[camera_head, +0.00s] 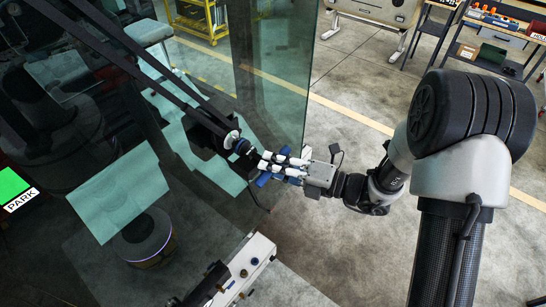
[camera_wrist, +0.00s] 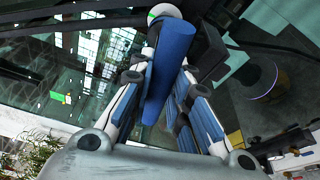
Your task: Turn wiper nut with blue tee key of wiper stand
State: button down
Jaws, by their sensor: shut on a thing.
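My gripper (camera_head: 284,165) reaches left towards the glass in the head view and is shut on the blue tee key. The key's blue handle (camera_head: 264,179) sticks out below the fingers. In the wrist view the thick blue bar (camera_wrist: 174,60) runs lengthwise between the two fingers. The key's dark shaft end points at a round hub (camera_head: 232,138) with a white and green face, at the lower end of the black wiper arms (camera_head: 150,67). The hub's white and green disc (camera_wrist: 164,13) shows beyond the bar in the wrist view. The wiper nut is hidden, so I cannot tell whether the key sits on it.
A white stand (camera_head: 262,250) with several small knobs is at the bottom centre, below my gripper. The glass pane (camera_head: 270,75) rises close behind the hub. A shelf with tools (camera_head: 495,40) is at the top right. Open floor lies between.

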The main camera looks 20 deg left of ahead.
jog(key=shift+m+p, duration=0.35)
jog(key=shift+m, duration=0.35)
jog(key=shift+r+m+y+p, duration=0.15)
jog(key=shift+m+y+p, duration=0.35)
jog(key=shift+m+p, duration=0.35)
jog(key=m+p, duration=0.1)
jog(key=m, duration=0.2)
jog(key=shift+t+y, duration=0.3)
jog(key=shift+y, duration=0.1)
jog(key=shift+p, duration=0.65)
jog(key=shift+w+a, duration=0.3)
jog(key=shift+a, duration=0.3)
jog(key=shift+w+a, duration=0.25)
jog(key=shift+a, duration=0.35)
jog(key=n+h, duration=0.1)
jog(key=n, duration=0.4)
